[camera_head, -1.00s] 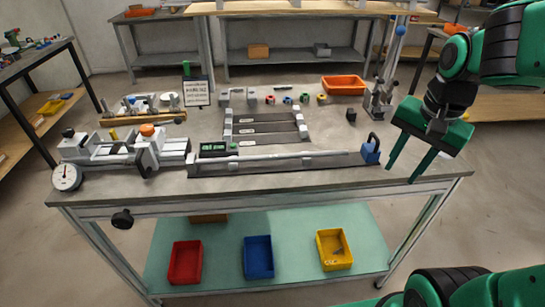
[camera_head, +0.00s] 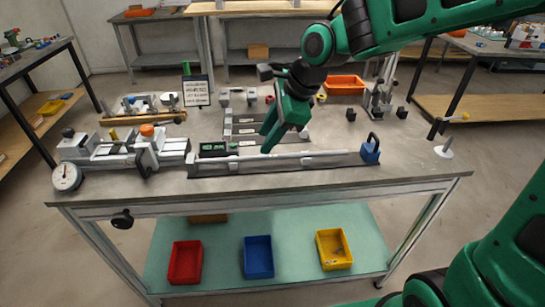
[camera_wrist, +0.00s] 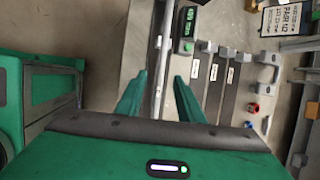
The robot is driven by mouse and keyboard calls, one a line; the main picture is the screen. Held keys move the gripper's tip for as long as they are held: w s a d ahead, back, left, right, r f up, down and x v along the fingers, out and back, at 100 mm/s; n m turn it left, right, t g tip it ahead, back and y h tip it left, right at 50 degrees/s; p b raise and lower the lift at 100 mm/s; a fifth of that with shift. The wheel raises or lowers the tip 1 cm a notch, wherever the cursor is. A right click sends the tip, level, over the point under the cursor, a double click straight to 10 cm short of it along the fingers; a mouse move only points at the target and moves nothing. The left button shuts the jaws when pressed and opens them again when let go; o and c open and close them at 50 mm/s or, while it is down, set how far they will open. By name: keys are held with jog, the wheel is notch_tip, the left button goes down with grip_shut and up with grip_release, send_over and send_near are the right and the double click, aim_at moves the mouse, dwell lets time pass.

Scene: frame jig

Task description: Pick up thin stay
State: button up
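Several dark flat bars with white labels lie side by side in a rack in the middle of the bench. In the wrist view, these are a bar nearest the display (camera_wrist: 196,72), a middle bar (camera_wrist: 213,75) and a far bar (camera_wrist: 230,78). I cannot tell from the frames which is the thin stay. My gripper (camera_head: 267,146) is above the bench between the rack and the long front fixture, hiding part of the rack. In the wrist view my gripper (camera_wrist: 158,85) is open and empty, its fingers straddling the view of the fixture's light rod (camera_wrist: 160,62).
The long front fixture has a green display (camera_head: 213,149) and a blue padlock-shaped block (camera_head: 371,150). A dial gauge (camera_head: 67,177) and clamp stand at left. An orange bin (camera_head: 345,85) and an upright stand (camera_head: 380,97) are at back right. The front strip of bench is clear.

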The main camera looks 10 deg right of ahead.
aim_at(258, 158)
jog(key=shift+w+x, duration=0.1)
jog(key=shift+x, duration=1.8)
jog(key=shift+w+x, duration=0.15)
jog(key=shift+x, duration=1.8)
jog(key=shift+d, duration=0.2)
grip_shut()
